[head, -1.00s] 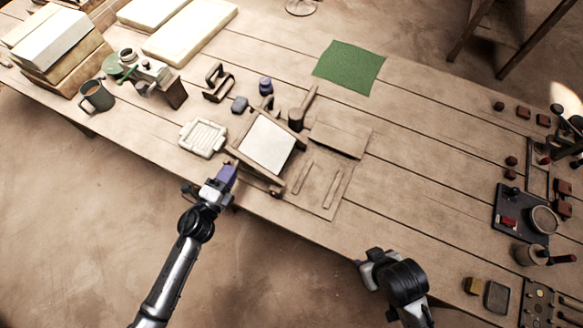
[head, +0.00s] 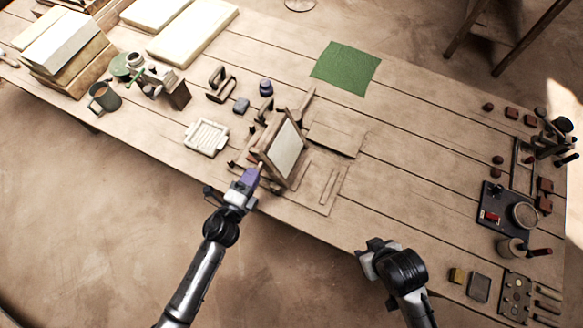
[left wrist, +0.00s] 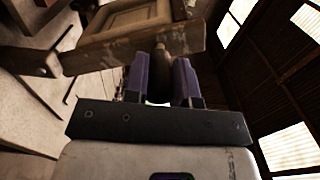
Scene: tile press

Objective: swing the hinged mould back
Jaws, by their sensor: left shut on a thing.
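The hinged mould (head: 286,148) is a wooden frame with a pale panel, raised and steeply tilted above the bench. It also shows in the left wrist view (left wrist: 125,25) as a panelled wooden frame. My left gripper (head: 255,172) is at the mould's near edge. In the left wrist view its purple fingers (left wrist: 160,78) are shut on a brownish handle (left wrist: 160,66) beside the frame. My right gripper (head: 368,250) is off the bench's front edge, away from the mould; its fingers are too unclear to read.
A flat wooden board (head: 335,138) lies right of the mould. The bench (head: 420,170) is clear toward the middle right.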

